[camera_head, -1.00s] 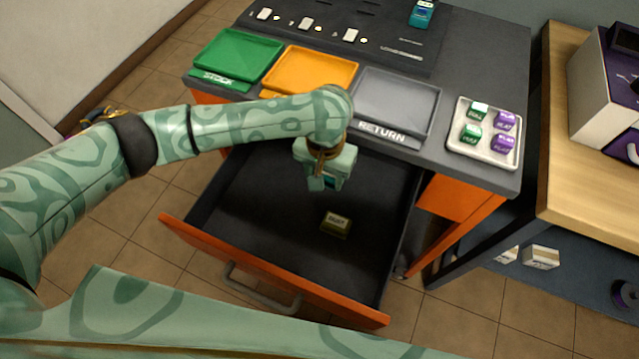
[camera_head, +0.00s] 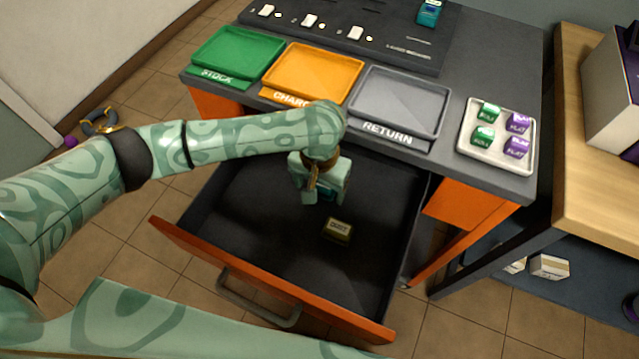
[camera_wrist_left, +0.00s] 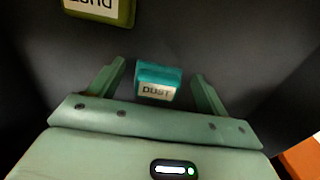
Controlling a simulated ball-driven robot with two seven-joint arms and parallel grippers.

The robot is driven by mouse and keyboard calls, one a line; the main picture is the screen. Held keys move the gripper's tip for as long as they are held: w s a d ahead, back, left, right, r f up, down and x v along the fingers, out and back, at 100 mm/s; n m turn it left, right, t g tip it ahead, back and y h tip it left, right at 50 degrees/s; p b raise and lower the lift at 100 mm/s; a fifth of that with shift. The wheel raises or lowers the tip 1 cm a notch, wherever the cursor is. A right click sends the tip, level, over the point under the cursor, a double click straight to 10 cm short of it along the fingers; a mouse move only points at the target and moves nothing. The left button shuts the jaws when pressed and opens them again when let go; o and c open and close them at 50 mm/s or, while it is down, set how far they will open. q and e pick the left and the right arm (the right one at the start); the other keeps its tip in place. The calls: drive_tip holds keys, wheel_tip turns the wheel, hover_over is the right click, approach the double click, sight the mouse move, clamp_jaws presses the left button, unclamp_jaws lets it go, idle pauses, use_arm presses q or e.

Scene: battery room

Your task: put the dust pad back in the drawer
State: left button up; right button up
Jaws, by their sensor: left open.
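The drawer (camera_head: 255,235) stands pulled open, with its orange front towards me. My left gripper (camera_head: 318,192) reaches down inside it. In the left wrist view the gripper (camera_wrist_left: 160,85) is open, with a finger on each side of a small teal pad (camera_wrist_left: 157,82) labelled DUST, with gaps between pad and fingers. The teal pad is mostly hidden by the gripper in the head view (camera_head: 327,194); I cannot tell exactly how it meets the drawer floor. An olive box (camera_head: 338,230) labelled DUST lies on the drawer floor nearby. My right gripper is not in view.
Above the drawer, the bench carries a green tray (camera_head: 238,50), an orange tray (camera_head: 318,75) and a grey RETURN tray (camera_head: 400,100). A white tray (camera_head: 473,148) holds several green and purple blocks. The front and left of the drawer floor are clear.

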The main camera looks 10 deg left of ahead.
sight(319, 194)
use_arm(q)
wheel_tip(319, 194, up, 12)
drive_tip(key=p, duration=0.7)
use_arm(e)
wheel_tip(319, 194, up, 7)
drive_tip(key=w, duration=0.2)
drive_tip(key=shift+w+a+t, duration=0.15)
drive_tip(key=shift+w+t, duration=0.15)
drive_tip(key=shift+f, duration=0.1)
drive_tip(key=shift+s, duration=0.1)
